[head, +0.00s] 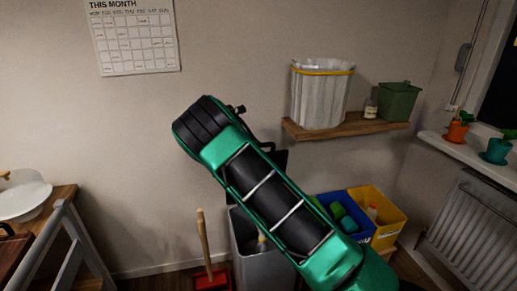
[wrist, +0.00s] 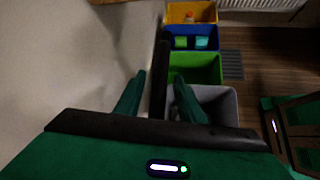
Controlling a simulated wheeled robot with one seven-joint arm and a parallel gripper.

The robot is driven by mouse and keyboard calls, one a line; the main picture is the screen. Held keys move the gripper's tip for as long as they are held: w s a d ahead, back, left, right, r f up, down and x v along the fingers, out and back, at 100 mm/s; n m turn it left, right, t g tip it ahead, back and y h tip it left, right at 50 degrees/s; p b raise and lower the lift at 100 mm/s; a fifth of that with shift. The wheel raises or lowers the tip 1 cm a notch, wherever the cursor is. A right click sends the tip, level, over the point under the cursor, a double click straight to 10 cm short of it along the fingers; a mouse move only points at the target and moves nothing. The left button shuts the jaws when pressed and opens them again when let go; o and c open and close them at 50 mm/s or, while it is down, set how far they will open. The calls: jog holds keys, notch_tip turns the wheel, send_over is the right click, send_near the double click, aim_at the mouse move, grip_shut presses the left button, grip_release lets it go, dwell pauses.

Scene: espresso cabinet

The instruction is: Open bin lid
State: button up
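A grey bin (head: 243,262) stands on the floor, partly hidden behind my arm in the head view. It also shows in the wrist view (wrist: 226,104), where its mouth is uncovered. A dark, upright panel, apparently the bin lid (wrist: 160,75), rises along the wall side of the bins in the wrist view. Part of a black panel (head: 281,158) also shows behind my arm in the head view. My gripper (wrist: 159,82) has its two green fingers apart, one on each side of the dark panel, with gaps visible. The fingers are hidden in the head view.
Green (wrist: 196,68), blue (head: 345,209) and yellow (head: 384,212) bins stand in a row beyond the grey one. A wooden shelf (head: 365,128) with a white basket (head: 319,98) is above. A red dustpan (head: 211,279) stands left of the grey bin. The wall is close.

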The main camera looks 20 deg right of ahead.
jog(key=shift+a, duration=0.1)
jog(key=w+v, duration=0.1)
jog(key=v, duration=0.9)
jog(key=shift+s+a+r, duration=0.2)
jog(key=shift+s+r, duration=0.05)
jog(key=shift+s, duration=0.25)
jog(key=s+d+r+m+g+y, duration=0.3)
jog(key=s+d+m+y, duration=0.55)
jog(key=s+d, duration=1.4)
jog(key=s+a+f+m, duration=0.1)
jog(key=s+m, duration=0.3)
jog(key=s, duration=0.7)
jog(key=s+a+f+m+t, duration=0.1)
jog(key=s+a+m, duration=0.3)
jog(key=s, duration=0.8)
jog(key=s+a+f+m+y, duration=0.1)
jog(key=s+a+m, duration=0.2)
jog(key=s, duration=0.9)
jog(key=shift+f+m+t, duration=0.4)
jog(key=shift+m, duration=0.75)
